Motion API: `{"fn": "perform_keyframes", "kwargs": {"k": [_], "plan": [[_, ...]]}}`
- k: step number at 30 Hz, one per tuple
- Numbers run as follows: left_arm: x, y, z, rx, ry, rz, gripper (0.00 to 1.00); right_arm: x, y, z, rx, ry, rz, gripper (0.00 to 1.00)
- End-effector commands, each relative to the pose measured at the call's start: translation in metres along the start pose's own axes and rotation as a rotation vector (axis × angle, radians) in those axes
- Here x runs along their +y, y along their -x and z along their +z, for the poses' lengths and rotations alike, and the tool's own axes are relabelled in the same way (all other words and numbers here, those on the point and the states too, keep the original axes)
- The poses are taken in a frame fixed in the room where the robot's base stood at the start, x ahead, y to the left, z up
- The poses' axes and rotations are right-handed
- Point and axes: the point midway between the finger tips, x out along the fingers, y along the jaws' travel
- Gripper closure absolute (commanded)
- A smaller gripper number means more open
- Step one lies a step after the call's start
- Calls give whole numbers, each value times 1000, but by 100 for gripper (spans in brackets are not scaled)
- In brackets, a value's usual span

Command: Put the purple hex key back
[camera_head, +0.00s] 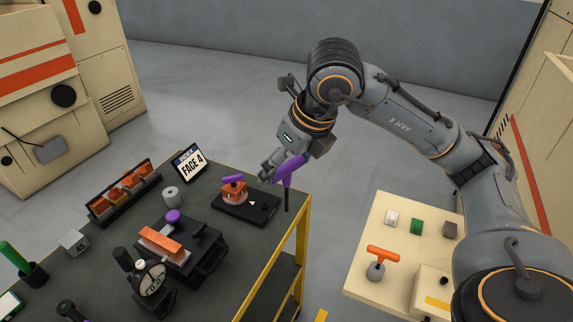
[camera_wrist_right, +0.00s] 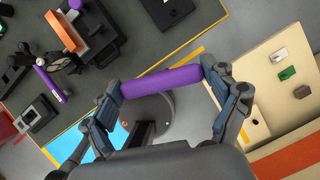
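My right gripper (camera_head: 279,170) is shut on the purple hex key (camera_head: 288,166), whose dark shaft points down beside the right edge of the dark table. In the right wrist view the purple handle (camera_wrist_right: 162,82) lies between the two fingers of my right gripper (camera_wrist_right: 164,84), which press on its ends. An orange T-handled key (camera_head: 383,254) stands in a small grey holder (camera_head: 375,272) on the beige table. I cannot make out an empty holder for the purple key. My left gripper is not in view.
On the dark table (camera_head: 222,245) are a black plate (camera_head: 262,210) bearing a copper-coloured part (camera_head: 236,195), a black vise-like fixture (camera_head: 208,254), a rack (camera_head: 106,208) and a "FACE 4" sign (camera_head: 190,164). A beige table (camera_head: 372,225) with coloured blocks stands right, across a floor gap.

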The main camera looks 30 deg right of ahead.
Motion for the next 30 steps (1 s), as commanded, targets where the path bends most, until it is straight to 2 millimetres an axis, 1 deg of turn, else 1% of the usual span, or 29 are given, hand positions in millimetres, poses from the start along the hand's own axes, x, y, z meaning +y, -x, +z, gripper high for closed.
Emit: {"fn": "perform_keyframes", "kwargs": {"k": [1,5,6,16,20,23,30], "plan": [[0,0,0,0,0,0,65,0,0,0,-1,0,0,24],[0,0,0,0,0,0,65,0,0,0,0,0,0,51],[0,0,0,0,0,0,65,0,0,0,0,0,0,52],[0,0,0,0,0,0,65,0,0,0,0,2,1,52],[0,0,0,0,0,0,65,2,-4,-2,1,47,20,52],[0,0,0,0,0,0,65,6,-10,-5,4,146,62,52],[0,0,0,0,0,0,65,24,-31,-17,3,525,221,52]]}}
